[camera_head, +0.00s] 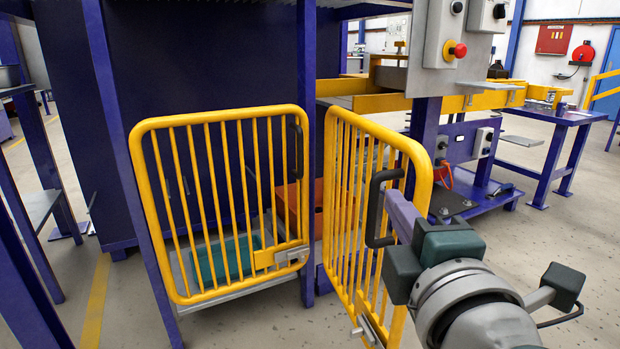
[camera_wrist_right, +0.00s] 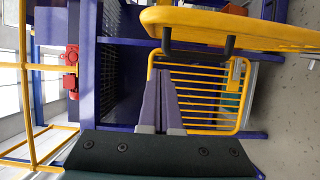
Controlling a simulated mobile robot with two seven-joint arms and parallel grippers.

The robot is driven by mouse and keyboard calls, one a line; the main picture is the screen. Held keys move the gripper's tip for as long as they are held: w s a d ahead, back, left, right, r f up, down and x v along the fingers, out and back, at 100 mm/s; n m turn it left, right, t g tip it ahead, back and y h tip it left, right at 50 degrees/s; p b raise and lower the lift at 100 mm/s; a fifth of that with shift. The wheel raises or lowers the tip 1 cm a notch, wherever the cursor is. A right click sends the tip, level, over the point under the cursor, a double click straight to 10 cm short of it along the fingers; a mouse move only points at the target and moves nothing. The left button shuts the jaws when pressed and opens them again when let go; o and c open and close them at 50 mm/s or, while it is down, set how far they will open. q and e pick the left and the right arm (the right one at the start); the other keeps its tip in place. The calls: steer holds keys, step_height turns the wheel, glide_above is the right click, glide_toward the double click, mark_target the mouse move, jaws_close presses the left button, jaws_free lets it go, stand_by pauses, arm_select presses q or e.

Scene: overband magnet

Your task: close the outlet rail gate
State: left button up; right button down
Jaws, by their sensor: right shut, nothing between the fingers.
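The open yellow rail gate (camera_head: 340,190) is swung out towards me in the head view, with a black handle (camera_head: 372,210) on its side. It spans the top of the right wrist view (camera_wrist_right: 240,28). My right gripper (camera_head: 394,198) is at this gate, its purple fingers close beside the handle; I cannot tell whether they touch it. In the right wrist view the fingers (camera_wrist_right: 160,76) are together and empty. A second yellow gate (camera_head: 217,118) stands to the left across its frame, with a latch (camera_head: 291,257) low at its right edge. My left gripper is not in view.
A purple post (camera_head: 307,150) stands between the gates. A grey control box (camera_head: 440,40) with a red stop button (camera_head: 456,50) hangs above right. A teal bin (camera_head: 225,258) lies behind the left gate. The floor right of my arm is mostly clear.

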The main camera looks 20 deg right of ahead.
mark_target(412, 183)
steer(key=shift+w+d, duration=1.25)
steer(key=shift+d, duration=0.25)
steer(key=shift+w+d, duration=1.25)
steer(key=shift+d, duration=0.2)
